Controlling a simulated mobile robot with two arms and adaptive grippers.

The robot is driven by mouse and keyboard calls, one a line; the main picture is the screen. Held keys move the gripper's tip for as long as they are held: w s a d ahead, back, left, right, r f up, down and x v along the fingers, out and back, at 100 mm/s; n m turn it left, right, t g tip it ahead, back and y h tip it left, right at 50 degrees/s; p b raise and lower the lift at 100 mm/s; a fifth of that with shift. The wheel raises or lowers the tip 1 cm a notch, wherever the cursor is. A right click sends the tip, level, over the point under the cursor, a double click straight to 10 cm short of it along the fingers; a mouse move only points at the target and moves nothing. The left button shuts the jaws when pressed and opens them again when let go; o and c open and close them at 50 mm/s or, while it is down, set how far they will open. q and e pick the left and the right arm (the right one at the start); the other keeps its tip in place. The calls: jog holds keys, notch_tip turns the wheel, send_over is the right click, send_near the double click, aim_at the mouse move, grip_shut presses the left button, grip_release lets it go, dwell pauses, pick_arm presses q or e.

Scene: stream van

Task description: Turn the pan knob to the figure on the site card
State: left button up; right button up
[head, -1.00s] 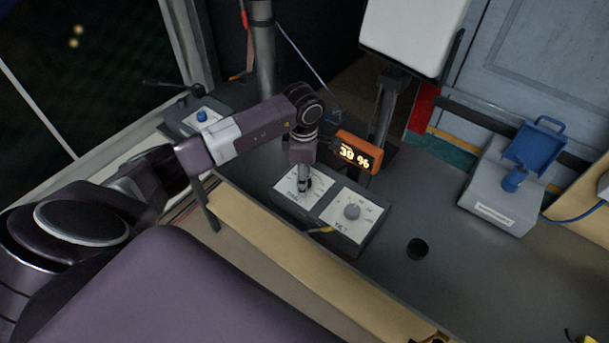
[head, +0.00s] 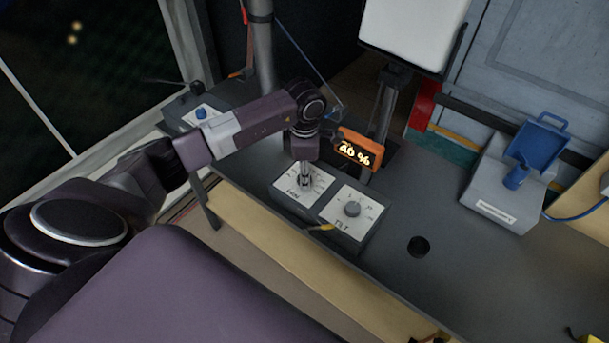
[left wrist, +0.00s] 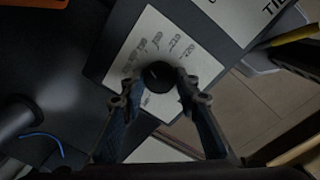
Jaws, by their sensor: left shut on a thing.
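The pan knob (left wrist: 158,72) is a round dark knob on a white dial plate (head: 284,182) with marks around it. My left gripper (head: 305,181) points down over this plate. In the left wrist view its two fingers (left wrist: 158,84) are closed on both sides of the knob. In the head view the gripper hides the knob. An orange-framed display (head: 378,158) behind the dials shows what looks like 40 %. I cannot make out a site card with a figure. My right gripper is not in view.
A second dial plate with a grey tilt knob (head: 352,209) sits right beside the pan plate. A dark round hole or cap (head: 419,246) lies on the desk. The desk's right middle is clear.

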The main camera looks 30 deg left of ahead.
pick_arm(q)
jog(key=n+b, duration=0.2)
jog(key=n, duration=0.2)
jog(key=shift+w, duration=0.1)
jog(key=shift+n+b, duration=0.8)
jog(key=shift+n, duration=1.2)
jog(key=shift+r, duration=0.1)
jog(key=o, duration=1.2)
jog(key=shift+c, duration=0.2)
notch_tip(320, 180, up, 12)
jog(key=shift+d, duration=0.3)
